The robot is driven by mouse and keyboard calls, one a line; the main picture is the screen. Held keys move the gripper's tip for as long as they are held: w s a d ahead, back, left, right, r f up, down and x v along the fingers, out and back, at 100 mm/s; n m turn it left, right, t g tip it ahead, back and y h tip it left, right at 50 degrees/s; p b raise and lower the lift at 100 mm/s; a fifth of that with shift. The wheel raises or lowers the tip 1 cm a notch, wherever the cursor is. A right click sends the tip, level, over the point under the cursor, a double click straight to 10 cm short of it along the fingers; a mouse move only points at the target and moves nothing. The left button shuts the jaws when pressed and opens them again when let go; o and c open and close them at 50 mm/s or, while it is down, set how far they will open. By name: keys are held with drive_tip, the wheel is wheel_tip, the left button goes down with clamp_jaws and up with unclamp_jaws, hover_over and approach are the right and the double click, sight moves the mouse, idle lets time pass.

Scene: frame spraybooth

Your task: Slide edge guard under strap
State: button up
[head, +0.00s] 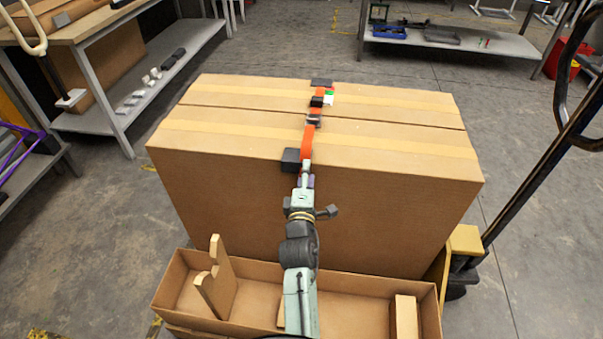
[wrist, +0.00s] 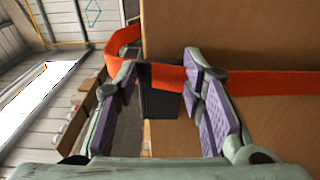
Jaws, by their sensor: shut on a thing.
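An orange strap (head: 307,142) runs over the top of a large cardboard box (head: 380,190) and down its front. A dark edge guard (head: 291,160) sits at the box's front top edge, by the strap. My gripper (head: 306,172) is at that edge. In the wrist view, my gripper (wrist: 165,75) has its purple-padded fingers on either side of the dark guard (wrist: 158,106) and is shut on it. The orange strap (wrist: 270,82) crosses the guard's upper part there and bows out to the left. The fingers hide where the strap meets the guard's sides.
Another dark guard (head: 321,82) lies under the strap at the box's back edge. A buckle (head: 314,119) sits on the strap. An open carton (head: 375,312) with wooden pieces stands in front. A pallet-truck handle (head: 530,180) rises at right; a bench (head: 100,40) stands at left.

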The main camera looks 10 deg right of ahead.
drive_tip(key=shift+s+d, duration=0.2)
drive_tip(key=shift+d, duration=0.4)
drive_tip(key=shift+s+d, duration=0.2)
drive_tip(key=shift+d, duration=0.4)
drive_tip(key=o, duration=1)
drive_tip(key=shift+c, duration=0.2)
